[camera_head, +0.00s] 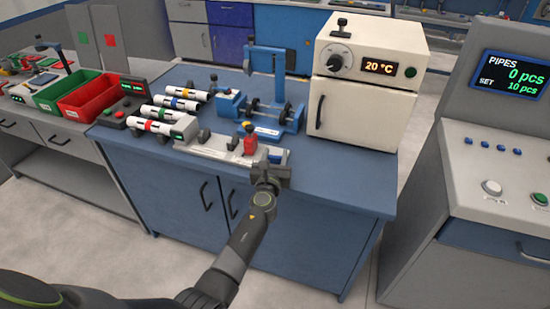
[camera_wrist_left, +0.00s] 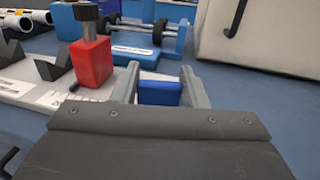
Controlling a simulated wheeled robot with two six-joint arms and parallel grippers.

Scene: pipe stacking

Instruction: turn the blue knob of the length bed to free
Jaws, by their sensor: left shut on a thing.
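The length bed (camera_head: 205,147) is a long pale bench with dark V-shaped rests and a red block (camera_head: 250,142) near its right end. The red block also shows in the left wrist view (camera_wrist_left: 92,63), with a dark-topped post on it. The blue knob (camera_wrist_left: 159,93) sits between the two grey fingers of my left gripper (camera_wrist_left: 160,90), which is shut on it. In the head view my left gripper (camera_head: 267,172) is at the bed's front right end and hides the knob. The knob's setting cannot be read. My right gripper is not in view.
Several banded white pipes (camera_head: 183,103) lie left behind the bed. A blue fixture with rollers (camera_head: 270,110) stands behind it. A white oven (camera_head: 365,75) stands to the right, red and green bins (camera_head: 88,98) to the left. The blue bench top right of my gripper is clear.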

